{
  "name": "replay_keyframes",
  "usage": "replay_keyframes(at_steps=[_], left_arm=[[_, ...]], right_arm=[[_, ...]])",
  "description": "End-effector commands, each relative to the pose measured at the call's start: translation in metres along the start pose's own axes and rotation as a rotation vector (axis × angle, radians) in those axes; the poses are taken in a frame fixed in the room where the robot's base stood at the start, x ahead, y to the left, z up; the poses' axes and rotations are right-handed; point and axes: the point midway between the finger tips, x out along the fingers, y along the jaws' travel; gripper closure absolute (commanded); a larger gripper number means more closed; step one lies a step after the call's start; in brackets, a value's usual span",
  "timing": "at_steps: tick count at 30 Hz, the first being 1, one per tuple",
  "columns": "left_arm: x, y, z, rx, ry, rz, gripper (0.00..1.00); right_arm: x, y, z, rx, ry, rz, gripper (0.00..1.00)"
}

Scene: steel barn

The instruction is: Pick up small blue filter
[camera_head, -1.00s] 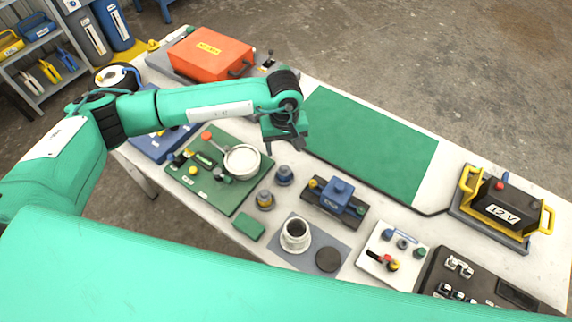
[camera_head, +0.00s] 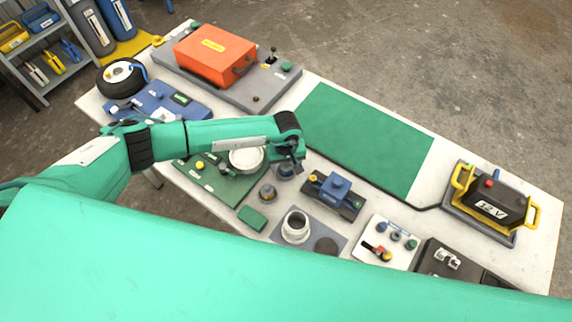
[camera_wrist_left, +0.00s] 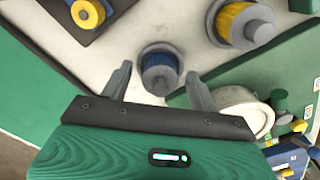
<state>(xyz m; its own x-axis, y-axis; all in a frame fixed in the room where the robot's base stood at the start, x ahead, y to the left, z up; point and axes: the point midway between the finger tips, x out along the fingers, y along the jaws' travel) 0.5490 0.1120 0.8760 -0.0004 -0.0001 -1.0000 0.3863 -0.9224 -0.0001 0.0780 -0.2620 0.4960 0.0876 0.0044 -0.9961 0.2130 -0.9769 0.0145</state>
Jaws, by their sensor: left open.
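The small blue filter (camera_wrist_left: 160,72) stands on the white table in the left wrist view, a blue ribbed cylinder with a dark cap and grey base. My open left gripper (camera_wrist_left: 158,84) has one finger on each side of it in that view, with gaps showing; I cannot tell their height difference. In the head view the gripper (camera_head: 288,162) is over the filter (camera_head: 285,172) and partly hides it. A larger filter with a yellow band (camera_wrist_left: 242,22) stands beside it, also in the head view (camera_head: 267,193). My right gripper is not in view.
A green board (camera_head: 225,185) with a round white pan (camera_head: 246,159) is close left of the gripper. A blue device on a dark base (camera_head: 335,190) is close right. A white cup (camera_head: 296,226) stands in front. The green mat (camera_head: 365,135) is bare.

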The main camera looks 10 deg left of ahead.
Motion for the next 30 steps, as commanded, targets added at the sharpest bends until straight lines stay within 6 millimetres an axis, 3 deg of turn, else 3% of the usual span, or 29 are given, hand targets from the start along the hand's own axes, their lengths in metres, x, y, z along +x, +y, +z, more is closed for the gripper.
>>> replay_keyframes(at_steps=[7,15,25,30], left_arm=[[0.002,0.0,0.0,0.0,0.001,0.0,0.39],[0.002,0.0,0.0,0.0,0.001,0.0,0.87],[0.0,0.0,-0.001,0.0,0.001,0.001,0.87],[-0.011,0.0,-0.002,0.001,0.003,0.001,0.87]], right_arm=[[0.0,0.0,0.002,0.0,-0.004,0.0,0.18],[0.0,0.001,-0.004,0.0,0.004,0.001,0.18],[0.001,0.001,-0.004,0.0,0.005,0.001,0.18],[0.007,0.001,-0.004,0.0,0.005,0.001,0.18]])
